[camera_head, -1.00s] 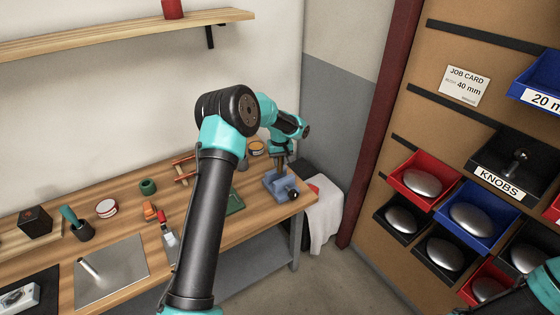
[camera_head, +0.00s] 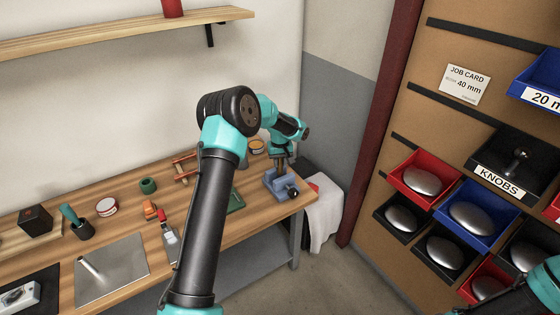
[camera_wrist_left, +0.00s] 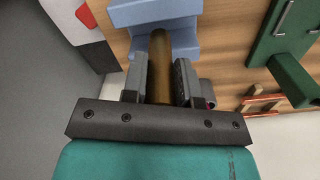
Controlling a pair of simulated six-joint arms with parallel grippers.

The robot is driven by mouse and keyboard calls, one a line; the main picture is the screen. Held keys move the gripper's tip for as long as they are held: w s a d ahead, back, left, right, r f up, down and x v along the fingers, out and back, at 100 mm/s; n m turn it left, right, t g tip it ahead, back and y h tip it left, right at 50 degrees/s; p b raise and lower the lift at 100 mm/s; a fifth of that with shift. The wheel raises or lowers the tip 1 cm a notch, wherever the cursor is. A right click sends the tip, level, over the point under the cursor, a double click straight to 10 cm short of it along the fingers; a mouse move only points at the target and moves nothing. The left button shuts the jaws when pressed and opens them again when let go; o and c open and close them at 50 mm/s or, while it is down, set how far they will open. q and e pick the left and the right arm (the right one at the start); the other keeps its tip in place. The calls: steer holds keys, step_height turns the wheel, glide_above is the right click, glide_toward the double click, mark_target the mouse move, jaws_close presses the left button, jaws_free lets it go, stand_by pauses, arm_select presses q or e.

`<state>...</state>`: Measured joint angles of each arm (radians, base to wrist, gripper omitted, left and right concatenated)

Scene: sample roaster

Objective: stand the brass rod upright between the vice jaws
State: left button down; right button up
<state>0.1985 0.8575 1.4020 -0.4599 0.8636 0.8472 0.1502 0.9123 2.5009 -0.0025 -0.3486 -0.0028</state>
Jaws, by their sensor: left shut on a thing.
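The brass rod (camera_wrist_left: 160,58) shows in the left wrist view as a brownish cylinder between my left fingers. My left gripper (camera_wrist_left: 160,80) is shut on it. The rod's far end points at the blue vice (camera_wrist_left: 152,14) and overlaps the gap between its jaws; I cannot tell how deep it sits. In the head view the vice (camera_head: 277,186) stands at the right end of the bench, with my left gripper (camera_head: 281,163) just above it. The rod is mostly hidden there by the gripper. My right gripper is outside the views; only part of its arm shows at lower right.
Left of the vice lie a green tool (camera_head: 236,201), a red rack (camera_head: 184,168) and an orange-topped tin (camera_head: 256,146). A grey plate (camera_head: 125,262) bears a pale metal rod (camera_head: 90,266). A white cloth (camera_head: 322,220) is beyond the bench's right end. Bins hang at right.

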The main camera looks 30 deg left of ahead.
mark_target(280, 168)
arm_select(q)
steer(key=shift+f, duration=2.15)
steer(key=shift+r, duration=0.15)
steer(key=shift+r, duration=2.75)
steer(key=shift+f, duration=2.95)
steer(key=shift+r, duration=0.1)
